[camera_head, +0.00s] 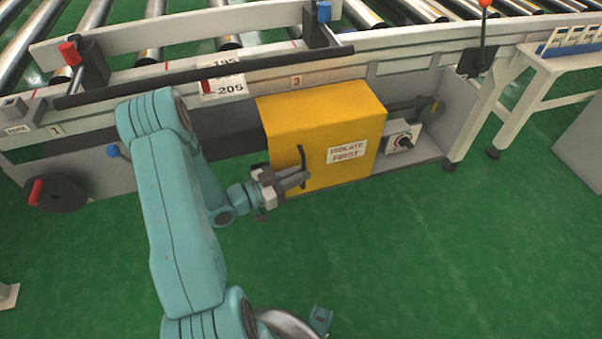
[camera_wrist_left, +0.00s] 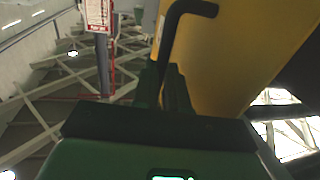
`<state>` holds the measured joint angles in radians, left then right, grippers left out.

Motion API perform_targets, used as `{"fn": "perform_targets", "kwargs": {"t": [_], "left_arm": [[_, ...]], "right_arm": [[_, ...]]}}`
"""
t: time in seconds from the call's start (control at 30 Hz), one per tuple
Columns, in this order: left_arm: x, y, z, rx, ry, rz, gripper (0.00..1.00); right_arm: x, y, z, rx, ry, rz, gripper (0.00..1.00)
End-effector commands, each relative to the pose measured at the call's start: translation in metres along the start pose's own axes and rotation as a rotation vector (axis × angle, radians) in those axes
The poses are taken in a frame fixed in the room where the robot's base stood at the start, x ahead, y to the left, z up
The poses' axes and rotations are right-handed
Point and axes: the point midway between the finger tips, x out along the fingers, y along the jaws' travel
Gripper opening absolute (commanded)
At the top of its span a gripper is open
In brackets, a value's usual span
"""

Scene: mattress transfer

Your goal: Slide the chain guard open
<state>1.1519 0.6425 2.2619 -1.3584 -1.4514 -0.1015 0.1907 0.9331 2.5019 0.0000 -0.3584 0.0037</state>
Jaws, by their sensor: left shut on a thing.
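The chain guard (camera_head: 345,112) is a yellow box with an "ISOLATE FIRST" label, set in the frame below the roller conveyor. A dark bent handle (camera_head: 302,157) stands on its left front. My left gripper (camera_head: 296,178) is at the lower part of this handle and shut on it. In the left wrist view the handle (camera_wrist_left: 172,50) runs down between the fingers (camera_wrist_left: 168,92), with the yellow guard (camera_wrist_left: 235,50) behind it to the right. My right gripper is not in view.
A grey box with a dark rotary switch (camera_head: 403,140) and a dark sprocket (camera_head: 427,109) sit right of the guard. A dark wheel with a red handle (camera_head: 58,193) is at the left. A long black bar (camera_head: 205,77) runs above. The green floor in front is clear.

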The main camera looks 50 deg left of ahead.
Motion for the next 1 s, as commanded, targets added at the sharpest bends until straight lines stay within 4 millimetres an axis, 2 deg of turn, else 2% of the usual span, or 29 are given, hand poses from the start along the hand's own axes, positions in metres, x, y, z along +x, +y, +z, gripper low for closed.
{"fn": "perform_targets", "kwargs": {"t": [0.53,0.57,0.6,0.63,1.0], "left_arm": [[-0.0014,0.0,0.0,0.0,0.0,0.0,0.0],[-0.0016,0.0,0.0,0.0,0.0,0.0,0.22],[-0.0018,-0.0001,0.0,0.0,0.0,0.0,0.35],[-0.002,-0.0001,0.0,0.0,0.0,0.0,0.37],[-0.0045,-0.0008,0.0,0.0,-0.001,0.0,0.37]], "right_arm": [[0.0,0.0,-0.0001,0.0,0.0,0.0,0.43],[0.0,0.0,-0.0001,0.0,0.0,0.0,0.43],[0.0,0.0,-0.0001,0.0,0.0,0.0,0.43],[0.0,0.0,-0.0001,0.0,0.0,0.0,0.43],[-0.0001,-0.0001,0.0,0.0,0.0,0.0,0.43]]}}
